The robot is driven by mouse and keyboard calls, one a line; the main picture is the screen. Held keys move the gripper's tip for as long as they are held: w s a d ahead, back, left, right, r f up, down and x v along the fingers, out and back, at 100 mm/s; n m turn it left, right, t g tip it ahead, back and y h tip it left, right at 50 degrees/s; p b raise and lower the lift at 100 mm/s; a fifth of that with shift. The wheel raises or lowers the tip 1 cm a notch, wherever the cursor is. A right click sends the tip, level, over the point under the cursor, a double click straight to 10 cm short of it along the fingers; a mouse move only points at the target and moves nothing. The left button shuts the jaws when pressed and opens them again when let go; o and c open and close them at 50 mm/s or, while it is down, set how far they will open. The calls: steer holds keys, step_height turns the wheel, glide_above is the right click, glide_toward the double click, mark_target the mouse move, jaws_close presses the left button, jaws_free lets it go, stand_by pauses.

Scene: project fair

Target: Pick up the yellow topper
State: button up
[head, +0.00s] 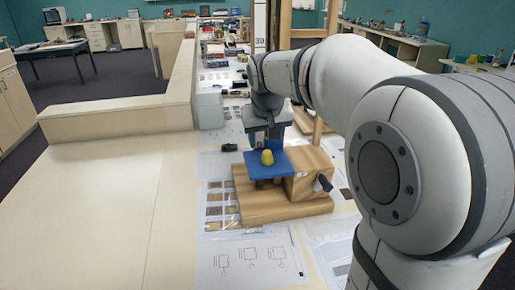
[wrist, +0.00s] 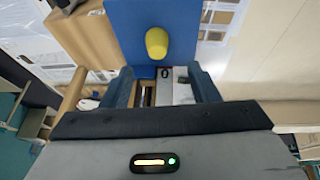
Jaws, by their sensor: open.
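The yellow topper (head: 267,157) is a small rounded piece standing on a flat blue plate (head: 290,172) on top of a wooden device (head: 306,182). In the wrist view the topper (wrist: 157,43) lies on the blue plate (wrist: 128,30), beyond the fingertips and roughly in line with the gap between them. My gripper (wrist: 162,82) is open and empty, with one blue-grey finger on each side of the gap. In the head view my gripper (head: 265,142) is just behind the topper, pointing down near the plate's far edge. I see no contact with the topper.
The wooden device has a dark crank handle (head: 323,183) at its right side. Printed sheets (head: 250,258) lie on the bench around it. A small black object (head: 229,147) lies to its left. Wooden posts stand behind my gripper. The pale surface (head: 90,220) at left is clear.

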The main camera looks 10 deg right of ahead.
mark_target(267, 151)
steer(key=p+x, duration=0.1)
steer(key=x, duration=0.5)
steer(key=shift+d+f, duration=0.15)
steer(key=shift+f, duration=0.3)
steer(key=shift+c, duration=0.4)
steer(key=c, duration=1)
steer(key=shift+o, duration=0.2)
